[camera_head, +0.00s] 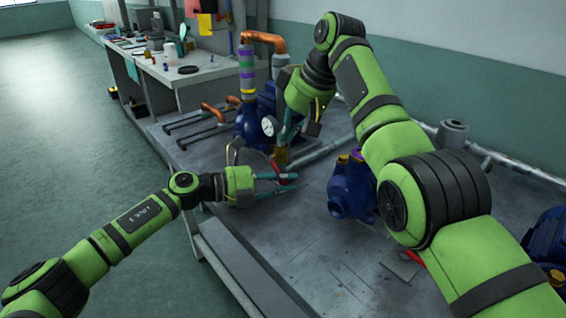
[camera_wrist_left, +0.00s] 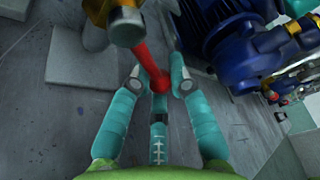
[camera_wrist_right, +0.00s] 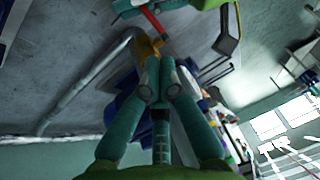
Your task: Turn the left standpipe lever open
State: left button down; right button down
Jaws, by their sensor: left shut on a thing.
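The red standpipe lever (camera_head: 284,177) sticks out from a brass valve body (camera_head: 281,156) near the front edge of the bench. My left gripper (camera_head: 292,181) is shut on the lever. In the left wrist view the lever (camera_wrist_left: 144,58) runs from the brass valve (camera_wrist_left: 126,24) to a rounded end between my left fingers (camera_wrist_left: 159,82). My right gripper (camera_head: 287,135) is above the brass part, fingers pointing down. In the right wrist view its fingertips (camera_wrist_right: 160,70) are together close to the brass part (camera_wrist_right: 144,45); whether they touch it is hidden.
A blue pump (camera_head: 258,118) with a gauge (camera_head: 268,126) stands behind the valve. A smaller blue pump (camera_head: 351,190) stands right of it, near my right arm. Grey pipe (camera_head: 328,150) crosses the bench. The bench's front surface (camera_head: 300,245) is mostly clear.

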pick_arm(q)
jog(key=shift+f, duration=0.1)
pick_arm(e)
send_over(279, 172)
jog(key=f, duration=0.2)
jog(key=w+f, duration=0.1)
jog(key=f, duration=0.1)
jog(key=shift+d+f, duration=0.15)
jog(key=shift+d, duration=0.05)
jog(key=shift+s+d+f, duration=0.1)
jog(key=shift+s+f, duration=0.15)
jog(key=shift+f, duration=0.3)
jog(key=shift+s+d+f, duration=0.1)
jog(key=shift+s+f, duration=0.15)
jog(key=shift+f, duration=0.35)
jog(key=shift+s+d+f, duration=0.1)
jog(key=shift+s+f, duration=0.15)
jog(key=shift+f, duration=0.3)
jog(key=shift+f, duration=0.1)
